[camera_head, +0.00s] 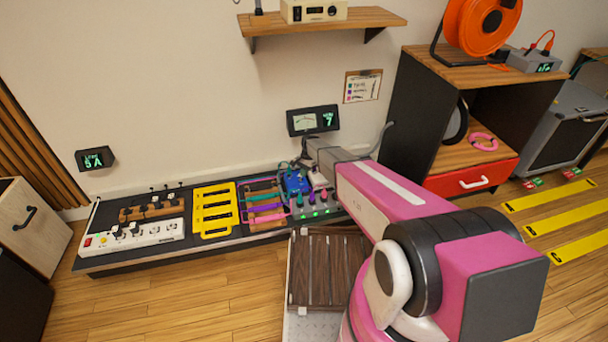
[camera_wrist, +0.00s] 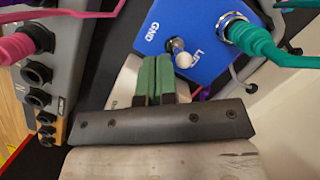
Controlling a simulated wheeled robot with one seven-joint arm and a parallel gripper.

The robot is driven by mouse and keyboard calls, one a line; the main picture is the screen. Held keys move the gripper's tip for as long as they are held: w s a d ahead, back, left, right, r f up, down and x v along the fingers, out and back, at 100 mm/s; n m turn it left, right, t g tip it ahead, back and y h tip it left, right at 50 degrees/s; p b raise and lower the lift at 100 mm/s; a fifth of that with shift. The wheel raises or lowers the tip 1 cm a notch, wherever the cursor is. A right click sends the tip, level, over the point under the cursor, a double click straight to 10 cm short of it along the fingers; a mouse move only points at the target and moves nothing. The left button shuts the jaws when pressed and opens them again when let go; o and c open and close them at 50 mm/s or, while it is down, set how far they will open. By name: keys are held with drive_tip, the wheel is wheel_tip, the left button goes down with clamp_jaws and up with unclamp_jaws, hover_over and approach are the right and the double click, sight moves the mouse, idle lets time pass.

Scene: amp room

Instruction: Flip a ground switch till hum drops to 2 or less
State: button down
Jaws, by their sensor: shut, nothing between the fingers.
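In the wrist view a blue box (camera_wrist: 190,25) carries the labels GND and LIFT, with a metal toggle switch (camera_wrist: 183,58) between them. The toggle's white tip points down in the picture, seemingly toward the LIFT side. My gripper (camera_wrist: 155,62) has green fingers, shut and empty, just left of the toggle over the box's edge. I cannot tell whether they touch it. In the head view the blue box (camera_head: 296,183) sits on the pedalboard, and my wrist hides the fingertips. The meter display (camera_head: 313,121) on the wall reads 7.
A teal plug (camera_wrist: 240,32) stands right of the toggle. A grey box (camera_wrist: 40,75) with jacks and a pink plug (camera_wrist: 22,45) lies left. The pedalboard (camera_head: 170,258) also holds a yellow rack (camera_head: 214,210) and a white power strip (camera_head: 140,234). A small wall display (camera_head: 95,159) reads 5 A.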

drive_tip(key=shift+r, duration=0.5)
drive_tip(key=d+v, duration=0.2)
drive_tip(key=v, duration=0.9)
drive_tip(key=shift+r, duration=0.2)
drive_tip(key=shift+s+d, duration=0.1)
drive_tip(key=s+d+r+n, duration=0.2)
drive_tip(key=s+d+r, duration=0.3)
drive_tip(key=s, duration=0.6)
drive_tip(key=s+d+r+n+t+h, duration=0.1)
drive_tip(key=s+d+r, duration=0.5)
drive_tip(key=s, duration=0.6)
drive_tip(key=s+d+r+n+t, duration=0.1)
drive_tip(key=s+d+r+n, duration=0.2)
drive_tip(key=s+d+r, duration=0.3)
drive_tip(key=s+r, duration=0.2)
drive_tip(key=s, duration=0.3)
drive_tip(key=shift+s+d+r+n+h, duration=0.25)
drive_tip(key=shift+r+n+h, duration=0.05)
drive_tip(key=shift+h, duration=0.1)
